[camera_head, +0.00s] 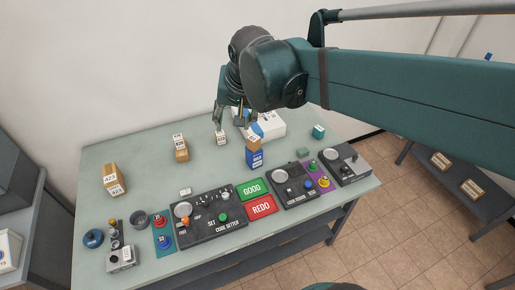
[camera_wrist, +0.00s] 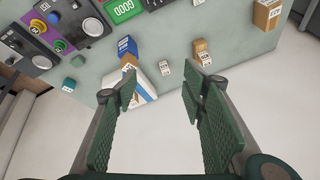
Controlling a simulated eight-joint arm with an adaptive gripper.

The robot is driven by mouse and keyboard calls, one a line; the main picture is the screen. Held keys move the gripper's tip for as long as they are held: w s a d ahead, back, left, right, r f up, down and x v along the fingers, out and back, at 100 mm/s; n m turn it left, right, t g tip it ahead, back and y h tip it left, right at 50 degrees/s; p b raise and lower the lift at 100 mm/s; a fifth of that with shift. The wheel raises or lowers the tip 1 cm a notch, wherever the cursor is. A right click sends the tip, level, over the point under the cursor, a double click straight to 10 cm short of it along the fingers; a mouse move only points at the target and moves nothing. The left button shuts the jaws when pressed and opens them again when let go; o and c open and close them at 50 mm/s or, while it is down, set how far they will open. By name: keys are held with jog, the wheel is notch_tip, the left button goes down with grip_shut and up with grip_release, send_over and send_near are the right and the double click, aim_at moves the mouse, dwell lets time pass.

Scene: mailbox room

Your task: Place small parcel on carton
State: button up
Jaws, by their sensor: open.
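A small brown parcel (camera_head: 253,142) appears to sit on top of a blue carton (camera_head: 254,158) near the middle of the table. In the wrist view the brown parcel (camera_wrist: 130,61) adjoins the blue carton (camera_wrist: 127,46), near the left fingertip. My gripper (camera_head: 235,120) is open above the back of the table. Its two fingers stand wide apart in the wrist view (camera_wrist: 160,82) with nothing gripped between them. The parcel is apart from the fingers as far as I can tell.
A white-and-blue box (camera_head: 270,122) lies behind, partly hidden by my gripper. A small white-labelled box (camera_head: 221,139) and tan boxes (camera_head: 181,150) (camera_head: 113,180) stand left. Control panels (camera_head: 208,217) fill the front. A teal cube (camera_head: 318,131) stands right.

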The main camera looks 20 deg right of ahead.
jog(key=s+d+f+n+t, duration=0.1)
jog(key=s+f+n, duration=0.1)
jog(key=s, duration=0.4)
jog(key=s+d+f+n+t, duration=0.1)
jog(key=s+d+f+n, duration=0.1)
jog(key=s, duration=0.5)
jog(key=shift+s+d+f+n, duration=0.25)
jog(key=shift+n, duration=0.25)
